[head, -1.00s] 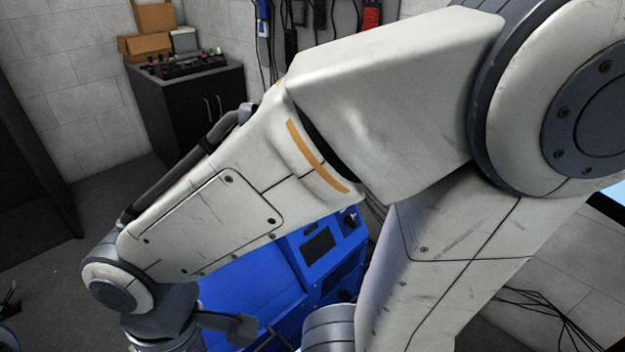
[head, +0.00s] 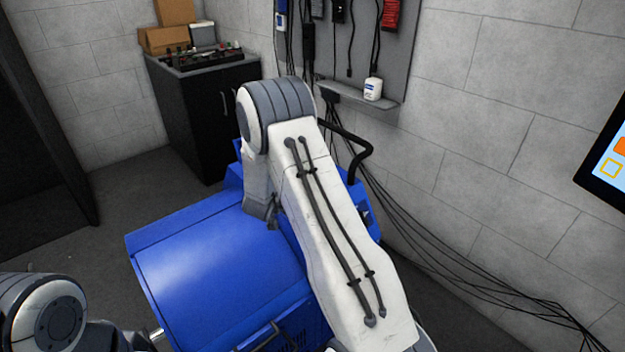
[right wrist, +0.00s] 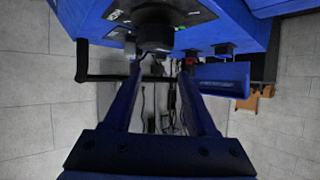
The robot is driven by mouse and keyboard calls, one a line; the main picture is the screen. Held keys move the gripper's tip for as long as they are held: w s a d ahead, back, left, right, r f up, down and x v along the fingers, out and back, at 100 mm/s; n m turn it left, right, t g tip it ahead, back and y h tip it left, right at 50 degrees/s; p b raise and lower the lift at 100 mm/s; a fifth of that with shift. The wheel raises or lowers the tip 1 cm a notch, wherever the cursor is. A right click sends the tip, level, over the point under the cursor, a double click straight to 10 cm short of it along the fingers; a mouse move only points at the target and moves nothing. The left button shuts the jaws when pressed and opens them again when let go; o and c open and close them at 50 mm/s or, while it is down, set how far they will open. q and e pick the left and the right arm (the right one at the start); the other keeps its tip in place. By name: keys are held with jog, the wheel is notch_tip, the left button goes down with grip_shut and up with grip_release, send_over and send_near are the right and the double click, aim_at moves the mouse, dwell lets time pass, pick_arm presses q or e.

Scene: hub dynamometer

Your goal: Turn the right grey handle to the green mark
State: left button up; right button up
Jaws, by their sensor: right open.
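The blue dynamometer machine (head: 210,270) stands in the middle of the head view, partly covered by my right arm. In the right wrist view, its blue body (right wrist: 235,25) fills the top. My right gripper (right wrist: 158,70) is open, its two blue fingers pointing toward the machine. A dark round knob-like part (right wrist: 153,38) shows just beyond and between the fingertips; I cannot tell whether it is the right grey handle or whether the fingers touch it. A dark plate (right wrist: 185,12) with a small green patch is beside it. My left gripper is not in view.
A black bar (right wrist: 82,62) juts out left of the fingers, and a blue block (right wrist: 222,78) lies to their right. A black cabinet (head: 205,105) stands behind the machine. Cables (head: 450,260) run along the wall at right. A screen (head: 608,160) is at the right edge.

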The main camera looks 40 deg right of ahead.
jog(key=d, duration=0.2)
jog(key=s+d+f+h, duration=0.1)
jog(key=d, duration=0.1)
jog(key=d+m+g+h, duration=0.1)
jog(key=shift+s+d+f, duration=0.2)
jog(key=shift+d+f, duration=0.15)
jog(key=shift+d, duration=0.05)
jog(key=p+x, duration=0.1)
jog(key=x, duration=0.8)
jog(key=shift+w, duration=0.2)
jog(key=shift+f, duration=0.1)
grip_shut()
